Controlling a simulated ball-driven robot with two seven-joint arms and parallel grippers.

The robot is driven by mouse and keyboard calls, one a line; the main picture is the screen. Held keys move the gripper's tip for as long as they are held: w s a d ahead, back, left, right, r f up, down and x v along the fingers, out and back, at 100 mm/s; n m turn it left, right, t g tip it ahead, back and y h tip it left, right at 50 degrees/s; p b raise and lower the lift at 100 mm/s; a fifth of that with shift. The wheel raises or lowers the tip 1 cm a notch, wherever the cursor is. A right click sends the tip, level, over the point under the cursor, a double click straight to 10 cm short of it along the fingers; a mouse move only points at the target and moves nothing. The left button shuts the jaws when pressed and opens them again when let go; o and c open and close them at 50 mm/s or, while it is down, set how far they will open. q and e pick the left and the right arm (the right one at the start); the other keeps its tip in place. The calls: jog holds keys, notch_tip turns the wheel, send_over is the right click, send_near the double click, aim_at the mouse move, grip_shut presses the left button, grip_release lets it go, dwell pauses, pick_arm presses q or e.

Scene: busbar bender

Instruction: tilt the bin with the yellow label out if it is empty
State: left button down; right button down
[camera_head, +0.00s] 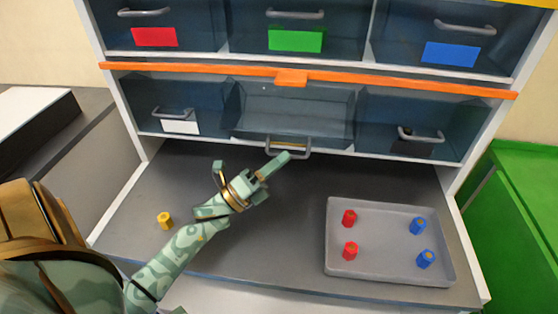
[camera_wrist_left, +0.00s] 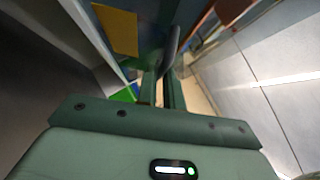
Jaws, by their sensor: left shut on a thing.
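The middle bin of the lower row (camera_head: 300,105) is tilted out, its top edge forward and its inside open to view. I see no object inside it. My left gripper (camera_head: 281,157) is shut on the bin's grey handle (camera_head: 302,153). In the left wrist view the handle (camera_wrist_left: 171,45) runs up from between the fingers (camera_wrist_left: 163,90). My right gripper is not in view.
Lower bins with a white label (camera_head: 180,127) and a black label (camera_head: 412,148) flank it. Red, green and blue labelled bins are above an orange bar (camera_head: 200,70). A grey tray (camera_head: 385,240) holds red and blue pieces. A yellow piece (camera_head: 165,220) lies left of my forearm.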

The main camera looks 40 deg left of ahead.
pick_arm(q)
jog(key=shift+a+f, duration=0.1)
jog(key=shift+f, duration=0.2)
jog(key=c, duration=1.7)
grip_release()
jog(key=shift+o, duration=0.9)
jog(key=shift+w, duration=0.2)
jog(key=shift+s, duration=0.1)
jog(key=s+a+p, duration=0.2)
jog(key=s+a, duration=0.2)
jog(key=s, duration=0.8)
jog(key=shift+a+f, duration=0.3)
jog(key=shift+a, duration=0.05)
jog(key=shift+s, duration=0.15)
